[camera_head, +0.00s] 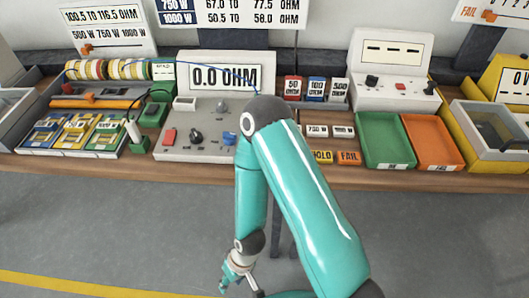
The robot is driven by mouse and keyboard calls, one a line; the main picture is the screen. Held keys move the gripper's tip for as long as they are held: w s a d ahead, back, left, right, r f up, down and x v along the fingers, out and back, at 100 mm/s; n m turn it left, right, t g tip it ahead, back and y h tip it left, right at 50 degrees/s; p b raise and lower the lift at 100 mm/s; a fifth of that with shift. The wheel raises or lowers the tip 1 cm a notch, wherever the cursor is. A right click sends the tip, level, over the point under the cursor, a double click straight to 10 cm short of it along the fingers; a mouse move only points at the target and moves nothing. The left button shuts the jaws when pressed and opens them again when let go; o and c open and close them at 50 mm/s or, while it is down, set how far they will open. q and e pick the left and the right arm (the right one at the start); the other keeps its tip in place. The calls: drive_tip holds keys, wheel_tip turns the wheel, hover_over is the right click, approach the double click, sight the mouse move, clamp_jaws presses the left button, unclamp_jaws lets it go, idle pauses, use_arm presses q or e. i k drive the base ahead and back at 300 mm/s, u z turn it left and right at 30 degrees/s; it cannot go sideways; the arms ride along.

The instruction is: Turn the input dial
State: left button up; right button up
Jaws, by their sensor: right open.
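The meter (219,75) reads "0.0 OHM" on its upright face. Its grey sloping panel (175,150) carries a dark round knob (196,137) with a pointer, a grey knob (222,106) higher up, and a red button (169,136). A small blue-grey control (229,139) sits at the right, partly beside my arm. The labels are too small to tell which is the input dial. My right gripper (236,272) hangs low in front of the bench, over the floor, well apart from the panel. It is open, with nothing seen in it. My left gripper is out of view.
My right arm crosses the panel's right edge and hides part of the bench. Green (385,140) and orange (432,142) trays stand right.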

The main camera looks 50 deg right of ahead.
sight(229, 138)
drive_tip(key=k, duration=1.4)
drive_tip(key=z, duration=0.6)
drive_tip(key=i, duration=1)
drive_tip(key=u, duration=0.1)
